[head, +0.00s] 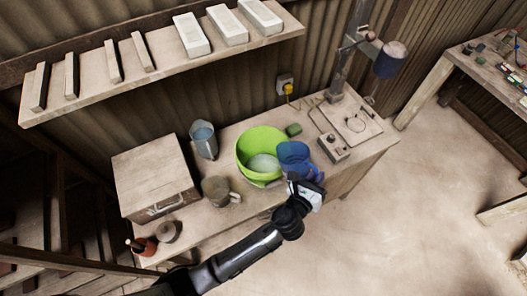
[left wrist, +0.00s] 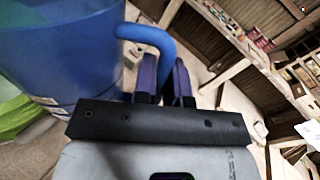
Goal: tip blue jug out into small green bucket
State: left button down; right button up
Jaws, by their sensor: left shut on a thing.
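The blue jug (head: 292,153) is at the right rim of the green bucket (head: 252,142) in the head view, overlapping it. I cannot tell whether they touch or how far the jug is tilted. The bucket stands on the wooden bench, with something pale (head: 264,163) low inside it. My left gripper (head: 308,178) is shut on the jug's handle. In the left wrist view the jug's wall (left wrist: 65,50) fills the upper left, and its curved handle (left wrist: 150,38) runs to the fingers (left wrist: 165,82). The jug's contents cannot be made out. My right gripper is not in view.
A grey-blue pitcher (head: 204,140) and a brownish mug (head: 217,190) stand left of the bucket, beside a wooden box (head: 153,172). A green block (head: 293,129) lies behind the jug. A drill-press-like stand (head: 345,108) is at the right. A shelf (head: 90,95) with bars hangs above.

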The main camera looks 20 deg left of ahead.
pick_arm(q)
jog(key=shift+d+f+m+b, duration=0.9)
jog(key=shift+f+m+b, duration=0.8)
jog(key=shift+f+b, duration=1.65)
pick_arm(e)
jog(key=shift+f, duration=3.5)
pick_arm(q)
jog(key=shift+t, duration=0.3)
jog(key=r+p, duration=0.2)
jog(key=p, duration=0.1)
jog(key=r+p, duration=0.2)
jog(key=p, duration=0.1)
jog(key=shift+s, duration=0.4)
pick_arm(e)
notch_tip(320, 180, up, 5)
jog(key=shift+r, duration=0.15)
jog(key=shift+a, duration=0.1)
